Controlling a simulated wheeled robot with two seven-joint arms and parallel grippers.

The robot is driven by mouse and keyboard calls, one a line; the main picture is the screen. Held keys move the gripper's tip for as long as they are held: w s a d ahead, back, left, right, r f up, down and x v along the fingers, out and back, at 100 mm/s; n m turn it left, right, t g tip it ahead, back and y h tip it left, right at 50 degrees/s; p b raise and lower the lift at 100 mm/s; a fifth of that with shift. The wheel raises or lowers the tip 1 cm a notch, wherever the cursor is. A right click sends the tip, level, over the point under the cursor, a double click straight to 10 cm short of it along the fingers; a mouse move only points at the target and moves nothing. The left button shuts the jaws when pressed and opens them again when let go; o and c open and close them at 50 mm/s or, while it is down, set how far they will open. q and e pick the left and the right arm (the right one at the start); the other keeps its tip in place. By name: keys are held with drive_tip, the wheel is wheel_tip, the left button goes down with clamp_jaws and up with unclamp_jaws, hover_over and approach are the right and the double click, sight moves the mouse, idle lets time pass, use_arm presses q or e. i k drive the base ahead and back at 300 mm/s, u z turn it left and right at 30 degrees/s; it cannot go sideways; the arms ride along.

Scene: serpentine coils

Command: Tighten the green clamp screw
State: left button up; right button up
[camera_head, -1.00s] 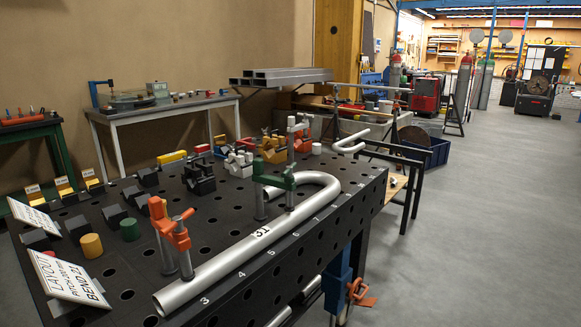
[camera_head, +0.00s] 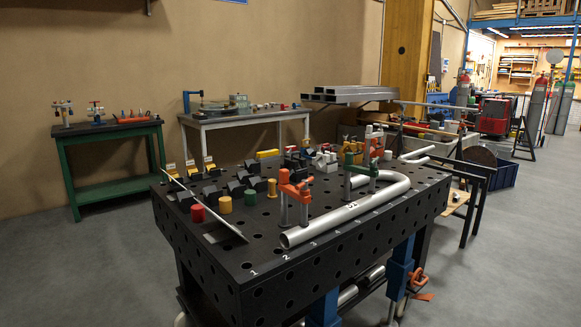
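The green clamp (camera_head: 354,165) stands on the black perforated welding table, near the bend of the silver U-shaped pipe (camera_head: 350,213). Its arm reaches over the pipe; I cannot tell how tight its screw is. An orange clamp (camera_head: 297,190) stands near the pipe's open end, and another orange clamp (camera_head: 375,142) stands behind the green one. Neither of my grippers is in view.
The welding table (camera_head: 225,262) has blue legs and several blocks and coloured cylinders on top. A green bench (camera_head: 108,165) and a grey bench (camera_head: 243,123) stand along the wall. Grey floor is free at the left (camera_head: 80,265) and right (camera_head: 510,260).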

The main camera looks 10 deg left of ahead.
sight(373, 162)
drive_tip(key=z, duration=1.3)
drive_tip(key=i, duration=0.95)
drive_tip(key=u, duration=0.65)
drive_tip(key=i, duration=0.8)
drive_tip(key=u, duration=0.75)
